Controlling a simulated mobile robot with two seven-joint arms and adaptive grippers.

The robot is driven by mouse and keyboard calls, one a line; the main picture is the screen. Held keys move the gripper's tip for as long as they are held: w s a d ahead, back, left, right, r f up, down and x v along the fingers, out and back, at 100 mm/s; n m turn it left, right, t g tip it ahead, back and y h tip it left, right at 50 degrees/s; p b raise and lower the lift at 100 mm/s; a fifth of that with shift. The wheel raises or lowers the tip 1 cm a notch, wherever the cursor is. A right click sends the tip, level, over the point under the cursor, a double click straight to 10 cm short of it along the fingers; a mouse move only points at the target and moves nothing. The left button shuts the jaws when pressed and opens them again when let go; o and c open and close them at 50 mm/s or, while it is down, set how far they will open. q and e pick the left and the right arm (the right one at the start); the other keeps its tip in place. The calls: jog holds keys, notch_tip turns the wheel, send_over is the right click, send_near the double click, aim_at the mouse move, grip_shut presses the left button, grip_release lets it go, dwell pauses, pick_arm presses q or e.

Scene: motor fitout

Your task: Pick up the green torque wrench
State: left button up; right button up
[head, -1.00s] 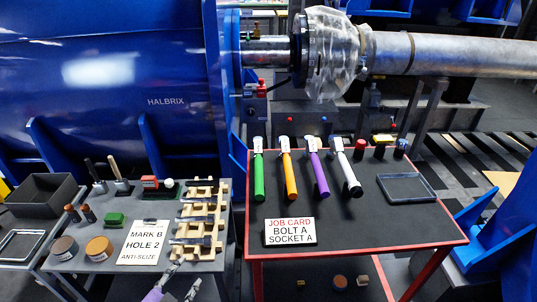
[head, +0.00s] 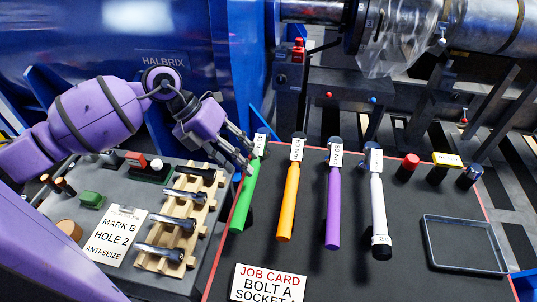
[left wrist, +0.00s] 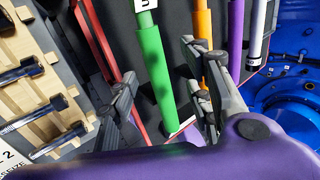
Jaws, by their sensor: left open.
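The green torque wrench (head: 245,196) lies at the left edge of the dark table top, with a white label near its far end. My left gripper (head: 247,157) is open at the wrench's upper part, just below the label. In the left wrist view the green handle (left wrist: 155,65) shows between the two spread fingers (left wrist: 160,76). I cannot tell whether either finger touches it. My right gripper is not in view.
Orange (head: 288,202), purple (head: 333,205) and white (head: 377,200) wrenches lie to the right. A wooden rack (head: 144,261) with dark bolts stands on the left bench. A job card (head: 268,284) is near the front. An empty tray (head: 466,262) sits at the right.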

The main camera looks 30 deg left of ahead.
aim_at(246, 178)
pick_arm(q)
jog(key=shift+s+d+f, duration=0.1)
jog(key=shift+s, duration=0.6)
jog(key=shift+x, duration=0.9)
jog(key=x, duration=0.4)
jog(key=shift+w+f+p, duration=0.2)
jog(key=shift+f+p, duration=0.1)
jog(key=shift+f, duration=0.1)
jog(key=shift+w+d+f, duration=0.1)
jog(key=shift+f, duration=0.25)
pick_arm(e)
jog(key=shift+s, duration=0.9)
pick_arm(q)
jog(key=shift+c, duration=0.3)
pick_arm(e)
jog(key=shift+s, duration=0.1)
pick_arm(q)
jog(key=c, duration=0.3)
grip_shut()
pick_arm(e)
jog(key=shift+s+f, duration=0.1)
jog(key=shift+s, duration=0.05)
